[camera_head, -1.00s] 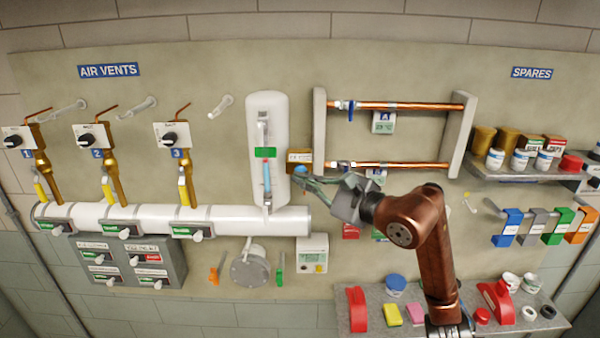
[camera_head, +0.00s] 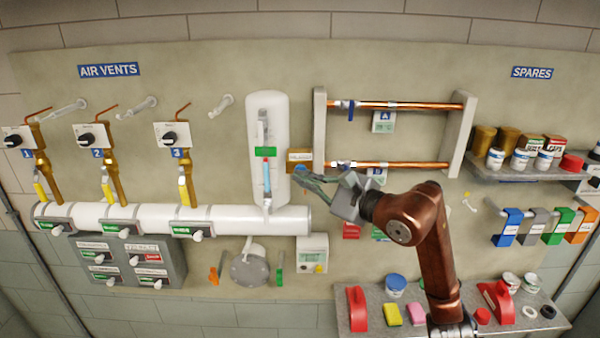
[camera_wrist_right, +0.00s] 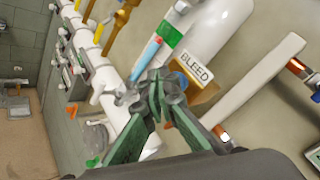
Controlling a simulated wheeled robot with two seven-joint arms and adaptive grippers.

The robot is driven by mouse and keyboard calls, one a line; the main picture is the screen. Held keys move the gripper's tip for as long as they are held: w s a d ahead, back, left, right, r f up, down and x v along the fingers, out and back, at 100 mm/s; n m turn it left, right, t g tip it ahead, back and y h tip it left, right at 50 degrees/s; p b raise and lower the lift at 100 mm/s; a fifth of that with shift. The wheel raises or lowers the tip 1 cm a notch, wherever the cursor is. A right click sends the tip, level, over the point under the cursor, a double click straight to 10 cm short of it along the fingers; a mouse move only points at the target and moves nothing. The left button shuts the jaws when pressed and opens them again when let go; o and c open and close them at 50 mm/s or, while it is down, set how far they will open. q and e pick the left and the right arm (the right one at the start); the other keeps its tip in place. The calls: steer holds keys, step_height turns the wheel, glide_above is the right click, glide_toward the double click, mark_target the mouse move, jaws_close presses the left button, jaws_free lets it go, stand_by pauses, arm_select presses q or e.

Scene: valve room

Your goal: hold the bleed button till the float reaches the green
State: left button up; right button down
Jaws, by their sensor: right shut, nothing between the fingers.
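The white vessel (camera_head: 280,115) has an upright sight tube with a green band (camera_head: 265,152). A blue column (camera_head: 267,177) shows in the tube, its top just below the band with a small reddish piece there. The brass block (camera_head: 299,156) labelled BLEED is at the vessel's right; the label (camera_wrist_right: 197,66) reads clearly in the wrist view. Its blue button (camera_wrist_right: 178,79) is partly hidden behind my fingers. My right gripper (camera_head: 299,174) is shut and empty, its tips at the block's underside by the button. I cannot tell whether they touch it. My left gripper is not in view.
Copper pipes (camera_head: 400,105) in a grey frame are right of the vessel. A white manifold (camera_head: 100,213) runs below it to the left. A grey shelf (camera_head: 520,322) with red holders and sponges is below my right arm. A small white box (camera_head: 312,253) hangs below the block.

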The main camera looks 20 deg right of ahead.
steer(key=shift+w+d, duration=0.2)
steer(key=shift+w, duration=0.5)
stand_by(2.0)
steer(key=shift+s, duration=0.15)
steer(key=shift+s+a+b, duration=0.25)
steer(key=shift+s+b, duration=0.15)
steer(key=shift+s, duration=0.4)
steer(key=shift+s+a+b, duration=0.2)
steer(key=shift+s+a, duration=0.05)
steer(key=shift+s, duration=0.55)
steer(key=shift+s+a+b, duration=0.2)
steer(key=shift+s+b, duration=0.05)
steer(key=shift+s, duration=0.55)
steer(key=shift+s+a+b, duration=0.2)
steer(key=shift+s+a, duration=0.05)
steer(key=shift+s, duration=0.55)
